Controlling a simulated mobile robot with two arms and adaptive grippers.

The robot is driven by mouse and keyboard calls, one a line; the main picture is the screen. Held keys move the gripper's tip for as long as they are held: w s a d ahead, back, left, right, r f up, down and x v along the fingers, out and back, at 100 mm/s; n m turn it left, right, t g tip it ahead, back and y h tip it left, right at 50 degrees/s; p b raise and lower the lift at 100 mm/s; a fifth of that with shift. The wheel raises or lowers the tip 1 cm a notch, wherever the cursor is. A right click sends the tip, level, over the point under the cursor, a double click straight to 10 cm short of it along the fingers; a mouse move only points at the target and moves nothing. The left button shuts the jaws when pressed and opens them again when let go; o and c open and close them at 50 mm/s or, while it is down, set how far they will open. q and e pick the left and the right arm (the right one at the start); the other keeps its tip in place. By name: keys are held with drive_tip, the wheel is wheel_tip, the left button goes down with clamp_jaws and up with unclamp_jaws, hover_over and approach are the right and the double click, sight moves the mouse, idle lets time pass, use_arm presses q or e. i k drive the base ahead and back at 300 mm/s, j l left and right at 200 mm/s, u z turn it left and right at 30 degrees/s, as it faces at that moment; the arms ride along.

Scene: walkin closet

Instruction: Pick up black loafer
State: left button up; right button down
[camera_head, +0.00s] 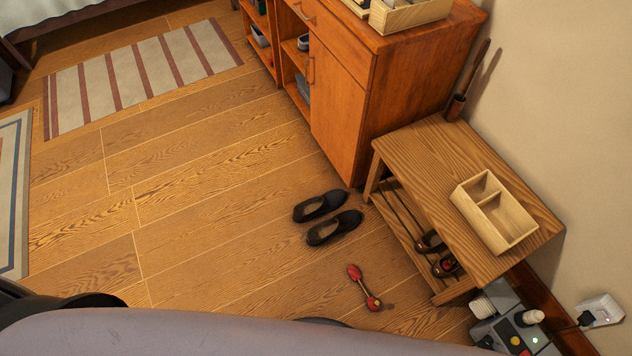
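A pair of black loafers lies side by side on the wooden floor in the head view, left of the bench. The upper loafer (320,206) and the lower loafer (334,228) sit close together, open tops up. Neither of my grippers can be made out, so nothing is seen touching the loafers. Only my own grey body and dark parts show along the bottom edge.
A wooden bench (432,148) bears a divided box (493,212), with brown shoes (446,266) on its lower rack. An orange-brown cabinet (345,92) stands behind. A red object (364,287) lies on the floor nearer me. Floor left of the loafers is clear.

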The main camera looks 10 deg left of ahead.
sight(303, 211)
drive_tip(key=u, duration=0.2)
drive_tip(key=z, duration=2.8)
drive_tip(key=u, duration=2.8)
drive_tip(key=z, duration=0.65)
drive_tip(key=k+j+z, duration=0.1)
drive_tip(key=z, duration=0.35)
drive_tip(key=k+j+z, duration=0.1)
drive_tip(key=z, duration=0.4)
drive_tip(key=k+j+z, duration=0.1)
drive_tip(key=z, duration=0.35)
drive_tip(key=k+z, duration=0.15)
drive_tip(key=z, duration=0.3)
